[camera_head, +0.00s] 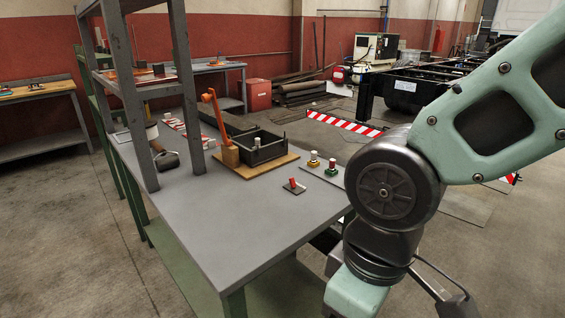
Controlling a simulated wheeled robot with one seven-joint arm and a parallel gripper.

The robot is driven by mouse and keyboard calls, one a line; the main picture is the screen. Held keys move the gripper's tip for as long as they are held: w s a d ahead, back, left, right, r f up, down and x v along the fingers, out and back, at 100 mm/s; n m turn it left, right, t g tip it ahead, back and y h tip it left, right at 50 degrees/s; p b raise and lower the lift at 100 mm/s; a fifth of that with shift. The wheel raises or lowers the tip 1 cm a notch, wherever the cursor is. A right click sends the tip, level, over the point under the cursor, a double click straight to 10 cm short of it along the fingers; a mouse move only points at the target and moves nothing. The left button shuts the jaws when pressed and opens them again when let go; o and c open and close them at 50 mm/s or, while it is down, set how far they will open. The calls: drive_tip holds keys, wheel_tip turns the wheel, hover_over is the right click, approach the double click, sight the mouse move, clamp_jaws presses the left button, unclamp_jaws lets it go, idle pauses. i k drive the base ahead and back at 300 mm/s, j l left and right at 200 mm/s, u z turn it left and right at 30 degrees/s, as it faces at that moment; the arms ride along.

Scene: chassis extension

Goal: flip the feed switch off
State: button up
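A small dark plate with a short red lever (294,186) sits on the grey workbench (235,225), near its right side. It looks like a switch, but I cannot read a label or tell its position. I cannot tell which one is the feed switch. My arm comes in from the right and bends down beyond the bench's right edge. Dark parts near my gripper (452,296) show at the lower right; its fingers cannot be made out.
A dark open box (259,149) and an orange lever (216,116) on a wooden block stand on a wooden board behind the switch plate. Shelf posts (186,85) rise at the bench's left. The bench's front surface is clear. A red-white striped barrier (344,124) lies behind.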

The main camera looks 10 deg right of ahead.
sight(292, 181)
drive_tip(key=i, duration=0.55)
drive_tip(key=i+j+z, duration=0.1)
drive_tip(key=i+j, duration=0.25)
drive_tip(key=i, duration=0.05)
